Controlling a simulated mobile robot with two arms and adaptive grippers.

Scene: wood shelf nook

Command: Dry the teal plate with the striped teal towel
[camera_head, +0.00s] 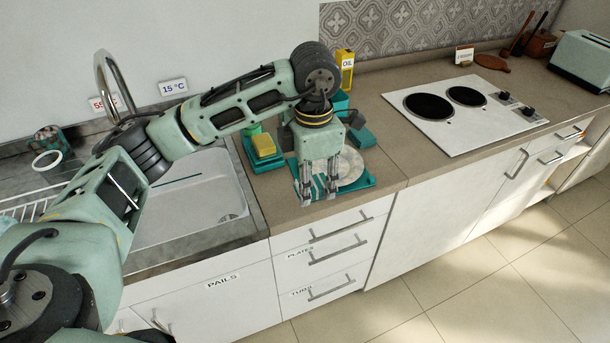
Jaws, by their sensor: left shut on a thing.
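A round plate (351,169) lies on the counter just right of the sink; its visible face looks pale and greyish rather than teal. Teal material lies under and around it, and I cannot tell whether this is a mat or part of the towel. My left gripper (319,196) points down at the plate's left front side. Its fingers are shut on the striped teal towel (319,186), whose white and teal stripes show between and beside them. The gripper hides part of the plate and towel. My right gripper is not in view.
A yellow sponge (264,144) sits on a teal holder left of the plate. A yellow oil box (346,68) stands behind. The sink (195,200) is at the left, the white cooktop (465,110) at the right. The counter between plate and cooktop is clear.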

